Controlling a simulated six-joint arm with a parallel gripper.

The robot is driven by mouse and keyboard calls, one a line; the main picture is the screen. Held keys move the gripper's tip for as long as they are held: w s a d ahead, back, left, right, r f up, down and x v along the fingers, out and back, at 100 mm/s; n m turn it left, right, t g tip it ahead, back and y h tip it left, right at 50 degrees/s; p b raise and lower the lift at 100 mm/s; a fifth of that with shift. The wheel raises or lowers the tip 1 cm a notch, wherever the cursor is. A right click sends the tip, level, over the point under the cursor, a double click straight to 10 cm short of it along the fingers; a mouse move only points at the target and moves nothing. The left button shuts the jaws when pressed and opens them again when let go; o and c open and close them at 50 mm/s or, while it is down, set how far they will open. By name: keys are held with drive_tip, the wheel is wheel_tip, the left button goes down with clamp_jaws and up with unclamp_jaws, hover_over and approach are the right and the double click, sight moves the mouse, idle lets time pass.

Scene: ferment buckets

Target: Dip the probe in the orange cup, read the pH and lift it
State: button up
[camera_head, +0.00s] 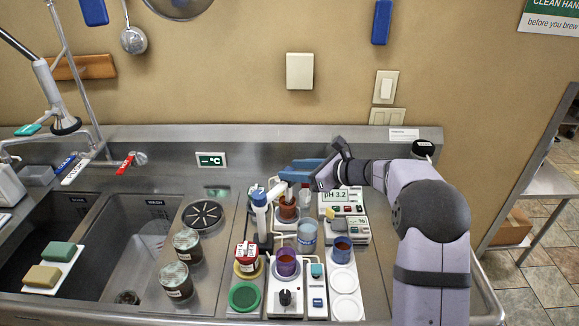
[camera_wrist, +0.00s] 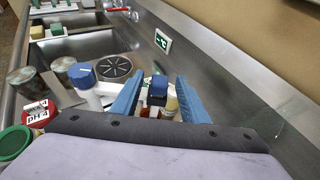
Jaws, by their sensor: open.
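The orange cup (camera_head: 288,212) stands on the back part of the work area, in the head view. A slim pale probe (camera_head: 289,193) stands with its lower end at or inside the cup's mouth; its depth is hidden. My gripper (camera_head: 292,171) is open at the probe's top, with blue fingers. In the wrist view a blue cap (camera_wrist: 158,87), apparently the probe's top, lies between the open fingers (camera_wrist: 160,92); contact cannot be told. The pH meter (camera_head: 346,204) behind right of the cup shows a display reading pH 3.2 (camera_head: 326,197).
A white post with a blue top (camera_head: 259,198) stands left of the cup. A purple cup (camera_head: 286,264), pale blue cup (camera_head: 306,234), dark blue cup (camera_head: 341,248) and red-lidded jar (camera_head: 246,254) stand in front. The sink (camera_head: 138,250) is left; the wall is close behind.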

drive_tip(key=shift+p+x, duration=0.3)
drive_tip(key=shift+x, duration=0.95)
drive_tip(key=shift+c, duration=0.3)
clamp_jaws()
wheel_tip(320, 180, up, 6)
drive_tip(key=p, duration=0.2)
drive_tip(key=shift+w+r+p, duration=0.1)
drive_tip(key=shift+w+p, duration=0.05)
drive_tip(key=shift+p, duration=0.25)
drive_tip(key=shift+r, duration=0.1)
drive_tip(key=shift+o, duration=0.3)
unclamp_jaws()
drive_tip(key=shift+d, duration=0.1)
